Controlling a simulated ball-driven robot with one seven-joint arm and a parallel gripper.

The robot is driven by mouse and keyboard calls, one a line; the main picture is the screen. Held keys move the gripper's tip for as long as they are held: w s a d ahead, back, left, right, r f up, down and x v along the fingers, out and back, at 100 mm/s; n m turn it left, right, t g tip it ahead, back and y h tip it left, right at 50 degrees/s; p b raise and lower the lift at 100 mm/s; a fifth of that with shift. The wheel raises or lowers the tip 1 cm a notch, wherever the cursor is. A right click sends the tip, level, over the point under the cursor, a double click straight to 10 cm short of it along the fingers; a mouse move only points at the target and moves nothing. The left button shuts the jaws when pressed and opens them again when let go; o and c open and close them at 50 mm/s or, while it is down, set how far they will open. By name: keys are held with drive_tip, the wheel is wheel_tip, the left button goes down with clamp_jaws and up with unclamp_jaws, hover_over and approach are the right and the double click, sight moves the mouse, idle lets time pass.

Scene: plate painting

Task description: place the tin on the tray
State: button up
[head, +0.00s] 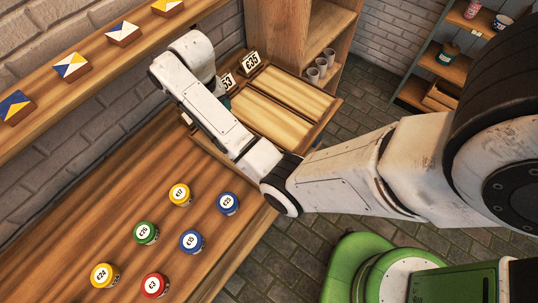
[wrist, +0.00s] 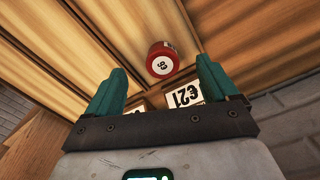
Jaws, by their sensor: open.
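A red tin (wrist: 162,60) with a white label stands on light wooden boards in the wrist view. It lies between and just beyond the two teal fingertips of my gripper (wrist: 160,67). The fingers are wide apart, with visible gaps to the tin, and hold nothing. The wooden tray (head: 285,105), with ridged sections, is at the top middle of the head view. There my arm covers its left part. My gripper is mostly hidden behind the arm, and I cannot make out this red tin there.
Several coloured tins, among them a red one (head: 154,285) and a green one (head: 146,233), stand on the wooden table (head: 60,235). A price card (head: 249,60) stands at the tray's back edge; another card (wrist: 184,96) is near my gripper. A shelf with cups (head: 318,67) is behind.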

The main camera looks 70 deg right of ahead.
drive_tip(key=s+a+f+n, duration=0.1)
drive_tip(key=s+a+f, duration=0.1)
drive_tip(key=s, duration=0.2)
drive_tip(key=s+a+f+n, duration=0.1)
drive_tip(key=s+a+f, duration=0.1)
drive_tip(key=s+a, duration=0.1)
drive_tip(key=s+a+f+n, duration=0.1)
drive_tip(key=s+a+f, duration=0.1)
drive_tip(key=s, duration=0.3)
drive_tip(key=shift+s+a+n, duration=0.3)
drive_tip(key=shift+a+n, duration=0.1)
drive_tip(key=shift+a, duration=0.1)
drive_tip(key=s+a+r+n, duration=0.1)
drive_tip(key=s+a+n, duration=0.2)
drive_tip(key=s, duration=0.8)
drive_tip(key=shift+s+a+t, duration=0.2)
drive_tip(key=shift+a+t, duration=0.2)
drive_tip(key=shift+a, duration=0.5)
